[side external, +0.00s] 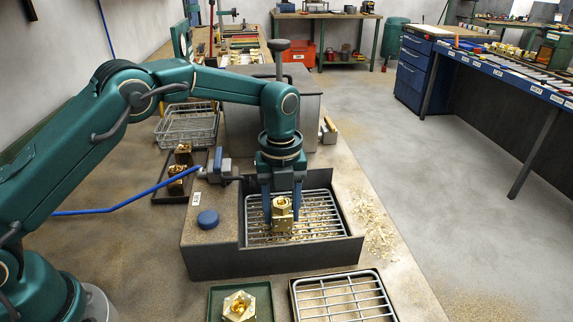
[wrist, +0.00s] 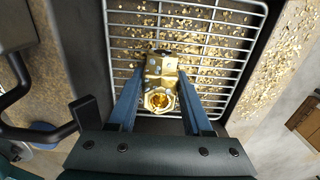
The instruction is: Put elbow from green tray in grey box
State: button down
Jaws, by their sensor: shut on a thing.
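My gripper (side external: 282,207) points down into the grey box (side external: 222,262), its two blue fingers on either side of a brass fitting (side external: 282,216). The gripper is shut on this fitting, which looks blocky with a hexagonal opening facing up. In the wrist view the fitting (wrist: 161,86) is between the fingers (wrist: 159,98), over the box's wire rack (wrist: 214,44). I cannot tell whether its underside touches the rack. The green tray (side external: 215,296) is at the bottom edge of the side view and holds another brass fitting (side external: 239,306) with a hexagonal end.
A tray with a wire rack (side external: 343,297) stands right of the green tray. A blue round cap (side external: 208,219) and a vise-like fixture (side external: 220,168) are left of the rack. A dark tray with brass parts (side external: 176,172) and a wire basket (side external: 188,127) are behind. Brass chips lie around.

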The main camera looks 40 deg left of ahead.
aim_at(281, 200)
jog(key=shift+f, duration=0.1)
jog(key=c, duration=0.6)
grip_release()
jog(key=shift+f, duration=0.1)
jog(key=shift+r, duration=3.95)
